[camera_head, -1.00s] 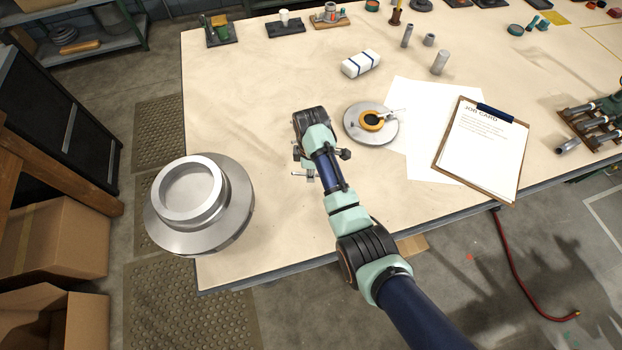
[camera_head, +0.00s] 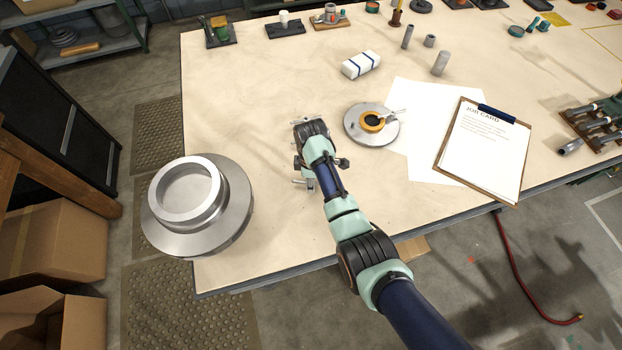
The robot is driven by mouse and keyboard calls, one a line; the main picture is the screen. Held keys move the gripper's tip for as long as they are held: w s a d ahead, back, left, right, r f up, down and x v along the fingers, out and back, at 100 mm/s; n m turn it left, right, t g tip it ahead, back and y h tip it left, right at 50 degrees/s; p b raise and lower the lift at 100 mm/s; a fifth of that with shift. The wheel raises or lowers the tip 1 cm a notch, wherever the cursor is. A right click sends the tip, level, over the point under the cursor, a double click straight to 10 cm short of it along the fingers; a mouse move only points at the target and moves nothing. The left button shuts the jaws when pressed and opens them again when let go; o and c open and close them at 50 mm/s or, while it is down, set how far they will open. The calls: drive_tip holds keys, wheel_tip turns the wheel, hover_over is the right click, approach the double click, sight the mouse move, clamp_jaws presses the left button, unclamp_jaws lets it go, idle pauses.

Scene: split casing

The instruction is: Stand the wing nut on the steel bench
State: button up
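The bench (camera_head: 250,240) has a pale, lightly scuffed top. My gripper (camera_head: 306,180) is low over its front left part, seen from above and behind. My wrist covers most of it, so I cannot tell whether the fingers are open or shut. Small bright metal bits show beside the wrist, but I cannot tell whether any of them is the wing nut. I cannot make out a wing nut for certain anywhere in this view. A grey metal disc (camera_head: 353,132) with an orange ring (camera_head: 371,126) lies right of my gripper.
White paper sheets (camera_head: 420,150) and a job card clipboard (camera_head: 480,155) lie to the right.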

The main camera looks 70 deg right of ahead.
wheel_tip(320, 180, up, 12)
drive_tip(key=p, duration=0.3)
drive_tip(key=shift+r, duration=0.2)
drive_tip(key=w+a+r+t, duration=0.1)
drive_tip(key=w+a, duration=0.3)
drive_tip(key=a, duration=0.2)
drive_tip(key=w+a+r+m+t+h, duration=0.1)
drive_tip(key=w+a+r+t, duration=0.1)
drive_tip(key=w+a, duration=0.2)
drive_tip(key=w+a+r+t+h, duration=0.1)
drive_tip(key=w+a, duration=0.3)
drive_tip(key=a, duration=0.4)
drive_tip(key=shift+w+a+r+t, duration=0.2)
drive_tip(key=shift+a+r+t, duration=0.05)
drive_tip(key=shift+r+t, duration=0.35)
drive_tip(key=s+a+r+m+t, duration=0.1)
drive_tip(key=a+r+t, duration=0.1)
drive_tip(key=a+r, duration=0.2)
drive_tip(key=s+a+r+m+t+y, duration=0.1)
drive_tip(key=a+r, duration=0.4)
drive_tip(key=a, duration=0.6)
drive_tip(key=s+a+r+t+y, duration=0.1)
drive_tip(key=s+a+r+t, duration=0.1)
drive_tip(key=a+r+t, duration=0.2)
drive_tip(key=a, duration=0.3)
drive_tip(key=shift+s+a+r+m+t, duration=0.3)
drive_tip(key=shift+a+r+m, duration=0.05)
drive_tip(key=shift+m, duration=0.05)
